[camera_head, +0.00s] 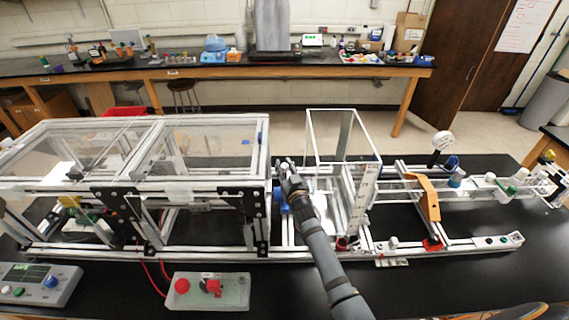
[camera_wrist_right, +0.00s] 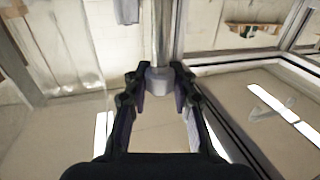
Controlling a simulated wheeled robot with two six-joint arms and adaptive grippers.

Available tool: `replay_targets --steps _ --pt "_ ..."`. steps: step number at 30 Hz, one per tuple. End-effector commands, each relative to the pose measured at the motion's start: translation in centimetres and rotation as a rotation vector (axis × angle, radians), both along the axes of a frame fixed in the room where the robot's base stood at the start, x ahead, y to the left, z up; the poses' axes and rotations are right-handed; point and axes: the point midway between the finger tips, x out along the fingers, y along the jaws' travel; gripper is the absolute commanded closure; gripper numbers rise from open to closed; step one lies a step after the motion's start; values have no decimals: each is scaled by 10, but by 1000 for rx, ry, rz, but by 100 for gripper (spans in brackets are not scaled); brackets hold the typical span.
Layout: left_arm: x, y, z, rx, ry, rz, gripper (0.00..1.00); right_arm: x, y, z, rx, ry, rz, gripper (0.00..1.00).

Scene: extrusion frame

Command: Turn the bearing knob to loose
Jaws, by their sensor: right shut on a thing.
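My right gripper (camera_head: 287,167) reaches up the middle of the head view to the gap at the right end of the clear-panelled frame (camera_head: 190,190). In the right wrist view its two fingers (camera_wrist_right: 159,92) are closed on either side of a grey faceted knob (camera_wrist_right: 158,79), which I take to be the bearing knob. A pale metal rod (camera_wrist_right: 162,35) runs up from the knob. In the head view the knob is hidden by the gripper and too small to make out; any marking on it is not readable. My left gripper is not in view.
A clear upright box (camera_head: 343,133) stands just right of my gripper. A rail section with an orange bracket (camera_head: 428,198) extends right. A red-button box (camera_head: 207,291) and a grey instrument (camera_head: 38,284) sit at the front left. The black bench front is clear at right.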

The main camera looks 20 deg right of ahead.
Motion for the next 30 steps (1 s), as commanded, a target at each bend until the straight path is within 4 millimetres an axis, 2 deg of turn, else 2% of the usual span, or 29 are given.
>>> replay_targets --steps 2,3,8,19,30 --pt "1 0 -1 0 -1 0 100 -1 0 -6 1 11 -1 100" --pt "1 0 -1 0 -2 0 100 -1 0 -6 1 12 -1 75" --pt "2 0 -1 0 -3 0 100 -1 0 -5 0 9 -1 53" --pt "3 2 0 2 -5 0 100 -6 0 -3 1 5 -1 52" --pt "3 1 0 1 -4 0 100 -66 1 -4 2 8 -1 52"
